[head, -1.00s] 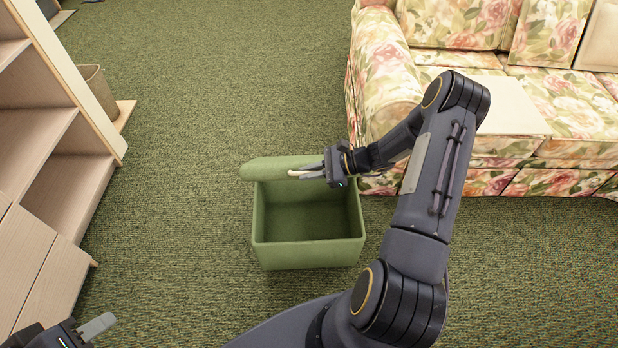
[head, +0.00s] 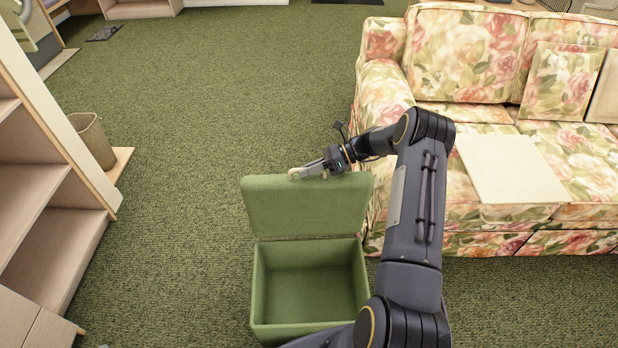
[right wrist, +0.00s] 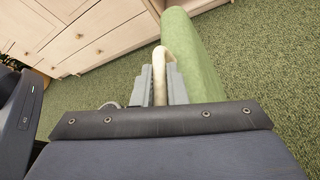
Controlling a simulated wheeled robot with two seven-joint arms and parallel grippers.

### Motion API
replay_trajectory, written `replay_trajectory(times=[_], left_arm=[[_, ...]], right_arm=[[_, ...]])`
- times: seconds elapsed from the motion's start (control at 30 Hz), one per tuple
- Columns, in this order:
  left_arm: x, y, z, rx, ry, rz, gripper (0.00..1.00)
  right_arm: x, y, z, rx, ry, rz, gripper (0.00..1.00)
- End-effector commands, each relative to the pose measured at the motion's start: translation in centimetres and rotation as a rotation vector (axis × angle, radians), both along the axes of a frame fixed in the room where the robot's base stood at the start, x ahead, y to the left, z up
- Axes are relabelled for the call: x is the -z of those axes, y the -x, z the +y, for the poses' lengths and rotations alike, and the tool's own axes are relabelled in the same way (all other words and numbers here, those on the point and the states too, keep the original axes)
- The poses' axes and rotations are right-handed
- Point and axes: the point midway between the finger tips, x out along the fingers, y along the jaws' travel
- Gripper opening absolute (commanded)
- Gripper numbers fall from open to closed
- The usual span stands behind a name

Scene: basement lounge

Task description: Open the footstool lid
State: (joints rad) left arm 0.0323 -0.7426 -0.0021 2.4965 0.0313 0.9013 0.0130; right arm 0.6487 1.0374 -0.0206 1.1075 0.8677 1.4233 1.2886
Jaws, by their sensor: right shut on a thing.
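The green footstool (head: 256,295) stands on the carpet, its box open at the top and empty inside. Its green lid (head: 305,210) is tilted up along the far edge, standing nearly upright. My right gripper (head: 308,172) is at the lid's raised edge, shut on a cream pull loop (head: 293,174). In the right wrist view the loop (right wrist: 166,62) passes between the two grey fingers (right wrist: 160,85), beside the green lid (right wrist: 193,60). My right arm covers the box's near right corner. My left gripper is not in view.
A floral sofa (head: 388,95) stands close to the right of the footstool, with a pale flat panel (head: 510,168) on its seat. A wooden shelf unit (head: 45,210) and a bin (head: 92,140) stand at the left. Carpet behind the lid is clear.

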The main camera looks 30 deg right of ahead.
Motion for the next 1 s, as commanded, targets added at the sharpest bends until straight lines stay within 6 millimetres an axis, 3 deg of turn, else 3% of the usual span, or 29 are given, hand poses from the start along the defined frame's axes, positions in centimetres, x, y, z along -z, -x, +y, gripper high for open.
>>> replay_trajectory(times=[0.57, 0.6, 0.73, 1.0], left_arm=[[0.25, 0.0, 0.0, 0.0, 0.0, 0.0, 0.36], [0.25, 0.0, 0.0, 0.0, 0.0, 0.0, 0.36], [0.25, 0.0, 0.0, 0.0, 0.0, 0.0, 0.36], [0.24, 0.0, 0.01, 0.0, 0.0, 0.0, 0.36]], right_arm=[[0.33, -0.43, -0.53, 0.004, 0.008, 0.002, 0.0], [0.33, -0.43, -0.53, 0.004, 0.008, 0.002, 0.18], [0.26, -0.45, -0.45, 0.003, 0.007, 0.001, 0.34], [0.14, -0.48, -0.42, 0.002, 0.004, -0.001, 0.34]])
